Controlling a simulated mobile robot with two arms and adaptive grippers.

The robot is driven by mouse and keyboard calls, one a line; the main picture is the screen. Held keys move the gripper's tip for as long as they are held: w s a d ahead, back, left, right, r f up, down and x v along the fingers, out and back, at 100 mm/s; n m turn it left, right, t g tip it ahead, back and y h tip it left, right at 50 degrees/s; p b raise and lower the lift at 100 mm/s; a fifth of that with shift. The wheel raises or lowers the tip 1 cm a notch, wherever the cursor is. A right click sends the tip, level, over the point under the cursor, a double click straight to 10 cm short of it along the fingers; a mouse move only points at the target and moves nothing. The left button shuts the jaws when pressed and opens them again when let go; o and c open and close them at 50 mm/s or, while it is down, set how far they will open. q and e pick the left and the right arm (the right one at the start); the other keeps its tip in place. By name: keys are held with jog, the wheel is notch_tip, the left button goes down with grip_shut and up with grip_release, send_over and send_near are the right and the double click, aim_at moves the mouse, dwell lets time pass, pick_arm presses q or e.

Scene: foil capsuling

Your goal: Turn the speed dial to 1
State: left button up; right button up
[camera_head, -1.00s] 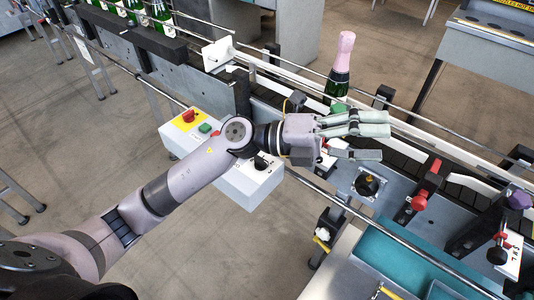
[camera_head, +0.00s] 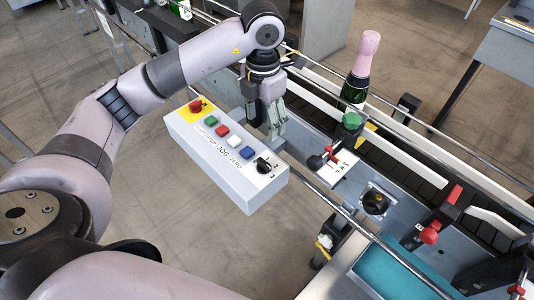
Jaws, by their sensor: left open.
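The speed dial (camera_head: 263,167) is a black knob at the right end of the white control box (camera_head: 240,187), with small marks around it that are too small to read surely. The box also carries a red emergency knob on yellow and green, red, white and blue buttons. My left gripper (camera_head: 276,128) points down beyond the box's far edge, above and slightly right of the dial in the picture. It is open and empty, apart from the dial. My right gripper is not in view.
A green bottle with a pink foil top (camera_head: 360,72) stands on the conveyor (camera_head: 410,165). A red-handled clamp (camera_head: 430,233) and a metal rail (camera_head: 340,205) lie to the right. Floor is clear in front of the box.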

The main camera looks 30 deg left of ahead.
pick_arm(q)
jog(key=p, duration=0.1)
send_over(264, 162)
notch_tip(264, 162, down, 6)
jog(key=r, duration=0.1)
notch_tip(264, 162, down, 2)
jog(key=shift+s+f+p, duration=0.1)
jog(key=shift+f+p, duration=0.15)
jog(key=shift+p, duration=0.05)
notch_tip(264, 162, down, 7)
jog(key=shift+r+p, duration=0.1)
jog(key=shift+p, duration=0.55)
jog(key=shift+f, duration=0.45)
jog(key=shift+c, duration=0.8)
jog(key=c, duration=1)
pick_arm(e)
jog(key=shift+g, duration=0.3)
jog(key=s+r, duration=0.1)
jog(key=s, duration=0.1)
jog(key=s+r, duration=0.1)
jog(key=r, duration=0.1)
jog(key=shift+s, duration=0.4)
